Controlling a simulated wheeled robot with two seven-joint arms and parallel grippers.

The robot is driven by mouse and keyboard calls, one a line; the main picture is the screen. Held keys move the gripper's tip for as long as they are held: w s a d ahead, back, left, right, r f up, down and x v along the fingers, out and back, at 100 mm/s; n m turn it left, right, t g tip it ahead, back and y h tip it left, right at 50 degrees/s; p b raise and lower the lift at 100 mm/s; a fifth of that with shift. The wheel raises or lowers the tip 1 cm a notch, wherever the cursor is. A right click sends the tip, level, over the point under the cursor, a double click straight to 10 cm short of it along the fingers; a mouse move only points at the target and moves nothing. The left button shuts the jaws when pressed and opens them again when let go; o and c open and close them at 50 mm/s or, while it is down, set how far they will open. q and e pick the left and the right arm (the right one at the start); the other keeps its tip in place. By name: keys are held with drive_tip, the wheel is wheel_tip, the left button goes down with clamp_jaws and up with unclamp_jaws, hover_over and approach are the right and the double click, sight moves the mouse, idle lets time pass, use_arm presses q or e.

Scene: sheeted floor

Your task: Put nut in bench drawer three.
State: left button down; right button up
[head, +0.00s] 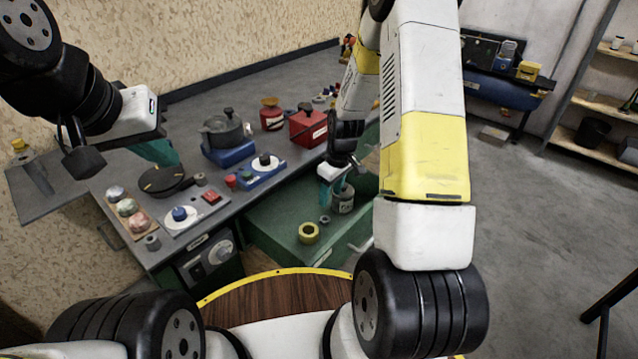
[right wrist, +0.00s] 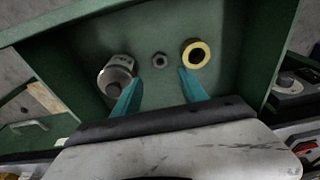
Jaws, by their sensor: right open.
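A small grey nut (right wrist: 159,60) lies on the floor of the open green drawer (head: 275,230), between a metal can (right wrist: 117,72) and a yellow tape roll (right wrist: 193,54). In the head view the nut (head: 324,219) shows just below my right gripper (head: 335,182). That gripper is open and empty over the drawer; in the right wrist view its teal fingers (right wrist: 157,92) are spread, with the nut beyond the gap between them. My left gripper (head: 157,152) hangs over the bench top near a dark round pan-like object; its finger gap is hidden.
The grey bench (head: 255,190) holds a pot (head: 222,130), a red box (head: 309,127), a button panel and small nut-like grey pieces (head: 152,242). The drawer walls stand around the can and tape roll. Open floor lies to the right.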

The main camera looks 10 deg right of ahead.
drive_tip(key=s+a+r+m+t, duration=0.1)
drive_tip(key=s+r+m, duration=0.15)
drive_tip(key=r, duration=0.85)
drive_tip(key=s+r+m+t, duration=0.1)
drive_tip(key=s+r, duration=0.3)
drive_tip(key=r, duration=0.7)
drive_tip(key=s+a+r+m+t, duration=0.1)
drive_tip(key=s+r, duration=0.4)
drive_tip(key=s, duration=0.3)
drive_tip(key=s+a+r+m+t+y, duration=0.1)
drive_tip(key=s+r+m, duration=0.1)
drive_tip(key=s+r, duration=0.4)
drive_tip(key=shift+s+a+r+t, duration=0.15)
drive_tip(key=shift+s+r+t, duration=0.2)
drive_tip(key=shift+s, duration=0.8)
drive_tip(key=shift+f+m, duration=0.1)
drive_tip(key=shift+m, duration=0.15)
